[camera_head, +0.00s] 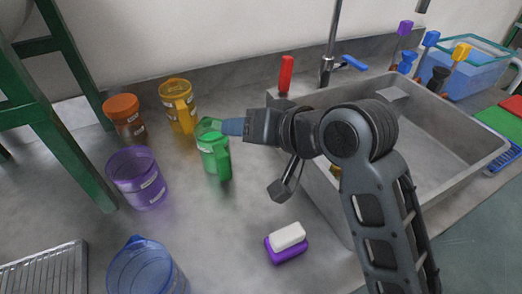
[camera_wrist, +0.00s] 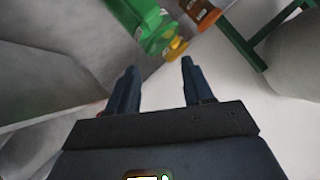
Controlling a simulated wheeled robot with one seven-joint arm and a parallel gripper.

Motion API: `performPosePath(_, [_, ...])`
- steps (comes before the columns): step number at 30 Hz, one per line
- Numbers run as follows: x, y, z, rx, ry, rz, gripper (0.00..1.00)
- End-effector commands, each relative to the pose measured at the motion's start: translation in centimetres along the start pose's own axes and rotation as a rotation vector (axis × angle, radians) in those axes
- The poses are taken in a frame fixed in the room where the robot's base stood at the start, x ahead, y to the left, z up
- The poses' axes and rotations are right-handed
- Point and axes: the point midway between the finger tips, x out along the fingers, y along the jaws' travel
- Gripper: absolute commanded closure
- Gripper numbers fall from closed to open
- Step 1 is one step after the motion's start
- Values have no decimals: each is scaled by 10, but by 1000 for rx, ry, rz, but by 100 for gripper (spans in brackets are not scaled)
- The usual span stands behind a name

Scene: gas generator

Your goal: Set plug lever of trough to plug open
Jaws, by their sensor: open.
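The trough (camera_head: 472,141) is a grey basin set in the counter at the right of the head view. A red upright lever (camera_head: 286,74) stands at its back left corner; it looks like the plug lever, but no label shows. A tap (camera_head: 327,66) with a blue handle (camera_head: 354,62) stands behind the trough. My gripper (camera_head: 226,127) is left of the trough and below the red lever in the picture, pointing left near the green cup. In the wrist view my gripper (camera_wrist: 158,75) is open with nothing between the fingers. My arm hides part of the trough.
A green cup (camera_head: 215,157) is close by my fingertips. Yellow (camera_head: 180,108), orange (camera_head: 125,117), purple (camera_head: 137,178) and blue (camera_head: 145,271) containers stand left on the counter. A soap (camera_head: 288,237) lies in front. A green stool (camera_head: 62,137) is at the left.

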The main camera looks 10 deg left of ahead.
Motion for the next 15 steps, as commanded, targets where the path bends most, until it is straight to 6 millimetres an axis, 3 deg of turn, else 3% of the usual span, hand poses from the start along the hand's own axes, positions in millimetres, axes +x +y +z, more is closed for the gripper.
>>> performPosePath(15, [-20, 14, 36, 115, 176, 14, 49])
